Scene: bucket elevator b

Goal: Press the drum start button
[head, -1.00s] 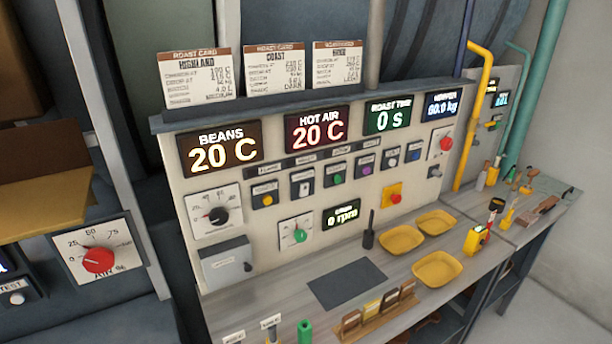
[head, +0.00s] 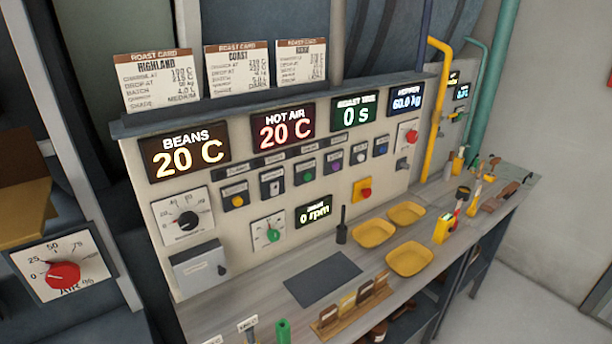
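The control panel (head: 150,233) stands behind the bench and carries a row of small controls. Neither of my grippers is in view.
Displays read BEANS 20 C (head: 185,156) and HOT AIR 20 C (head: 284,127). A red button on a yellow plate (head: 365,192) sits right of the rpm display. Yellow bowls (head: 373,233), a dark mat (head: 322,278) and a wooden rack (head: 352,308) occupy the bench. A yellow pipe (head: 436,110) rises at right.

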